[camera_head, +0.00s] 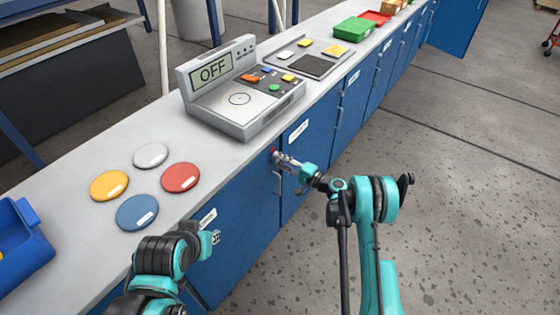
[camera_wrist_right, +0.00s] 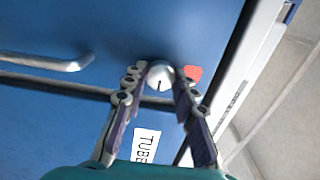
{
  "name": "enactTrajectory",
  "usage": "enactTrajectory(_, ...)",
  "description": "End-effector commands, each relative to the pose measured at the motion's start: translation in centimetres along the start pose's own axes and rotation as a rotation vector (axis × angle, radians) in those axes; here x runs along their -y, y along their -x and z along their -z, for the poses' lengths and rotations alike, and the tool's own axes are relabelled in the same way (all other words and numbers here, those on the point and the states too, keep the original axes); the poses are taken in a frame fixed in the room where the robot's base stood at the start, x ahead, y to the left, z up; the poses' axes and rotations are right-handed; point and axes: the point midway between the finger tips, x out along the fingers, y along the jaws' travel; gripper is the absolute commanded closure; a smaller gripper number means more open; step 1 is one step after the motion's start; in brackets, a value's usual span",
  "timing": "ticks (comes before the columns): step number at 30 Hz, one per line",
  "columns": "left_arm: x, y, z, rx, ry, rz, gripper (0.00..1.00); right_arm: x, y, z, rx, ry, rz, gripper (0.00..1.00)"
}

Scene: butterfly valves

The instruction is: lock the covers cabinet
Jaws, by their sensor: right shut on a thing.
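My right gripper (camera_head: 277,156) reaches a blue cabinet front under the counter. In the right wrist view its two fingers (camera_wrist_right: 164,82) are shut on a round silver lock knob (camera_wrist_right: 160,73) with a dark slot. A red mark (camera_wrist_right: 193,73) sits beside the knob. The knob is close to the gap between two doors, near the counter's underside. A label (camera_wrist_right: 145,145) across the gap shows "TUBE". The door on the left (camera_head: 245,205) has a label (camera_head: 207,219) too small to read. My left gripper (camera_head: 211,238) is low by that door, its fingers unclear.
A door handle (camera_wrist_right: 62,63) stands out close to the knob. The grey counter (camera_head: 75,170) carries coloured discs (camera_head: 150,155), a scale reading OFF (camera_head: 212,70) and a blue bin (camera_head: 22,240). The floor at right (camera_head: 470,170) is clear.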

Motion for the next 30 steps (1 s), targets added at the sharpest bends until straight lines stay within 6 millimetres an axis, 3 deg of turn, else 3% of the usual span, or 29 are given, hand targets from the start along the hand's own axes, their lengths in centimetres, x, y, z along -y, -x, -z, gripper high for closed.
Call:
enactTrajectory(3,0.0,0.0,0.0,0.0,0.0,0.0,0.74,0.0,0.0,0.0,-0.001,0.0,-0.001,1.0)
enactTrajectory(4,0.0,0.0,0.0,0.0,0.0,0.0,0.74,0.0,0.0,0.0,-0.001,0.0,-0.001,0.65)
enactTrajectory(6,0.0,0.0,0.0,0.0,0.0,0.0,0.74,0.0,0.0,0.0,-0.001,0.0,0.0,0.52)
enactTrajectory(17,0.0,0.0,0.0,0.0,0.0,0.0,0.74,0.0,0.5,0.1,-0.001,0.001,0.0,0.52)
enactTrajectory(20,0.0,0.0,0.0,0.0,0.0,0.0,0.74,0.0,1.8,0.1,-0.004,0.001,0.0,0.52)
enactTrajectory(30,0.0,0.0,0.0,0.0,0.0,0.0,0.74,0.0,9.0,0.1,-0.004,0.001,0.0,0.52)
